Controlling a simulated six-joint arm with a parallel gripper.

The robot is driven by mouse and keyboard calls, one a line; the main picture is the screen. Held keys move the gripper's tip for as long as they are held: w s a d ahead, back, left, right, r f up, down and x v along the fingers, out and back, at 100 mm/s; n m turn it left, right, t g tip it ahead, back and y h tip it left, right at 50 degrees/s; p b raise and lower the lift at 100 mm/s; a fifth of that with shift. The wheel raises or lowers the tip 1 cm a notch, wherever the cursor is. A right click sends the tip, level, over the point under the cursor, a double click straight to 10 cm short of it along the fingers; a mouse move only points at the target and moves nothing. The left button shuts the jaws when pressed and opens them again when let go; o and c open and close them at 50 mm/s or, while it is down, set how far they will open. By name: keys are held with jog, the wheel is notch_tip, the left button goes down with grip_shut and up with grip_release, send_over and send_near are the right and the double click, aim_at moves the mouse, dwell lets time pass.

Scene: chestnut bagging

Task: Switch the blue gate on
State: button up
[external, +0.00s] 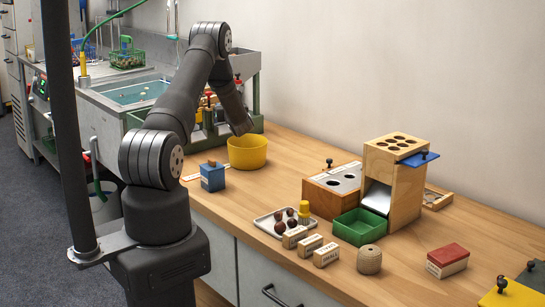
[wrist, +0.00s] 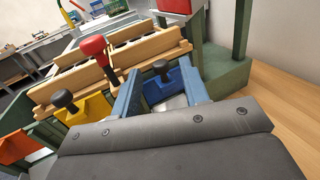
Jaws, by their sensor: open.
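In the wrist view the blue gate (wrist: 152,91) sits low on the green machine, with a black knob (wrist: 161,67) standing up from it. My gripper (wrist: 160,70) is open, with one blue finger on each side of the knob and gate. The knob lies between the fingers and is not gripped; whether either finger touches it I cannot tell. In the external view the arm reaches over to the green machine (external: 256,95) behind the yellow bowl, and the gripper and gate are hidden there.
In the wrist view a yellow gate (wrist: 97,106) with a black knob, an orange gate (wrist: 15,147) and a red-handled lever (wrist: 93,46) are left of the blue gate. Green posts rise close on the right. A yellow bowl (external: 248,153) stands near my arm.

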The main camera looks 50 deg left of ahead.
jog(key=shift+x, duration=0.9)
grip_shut()
jog(key=shift+r, duration=1.1)
grip_release()
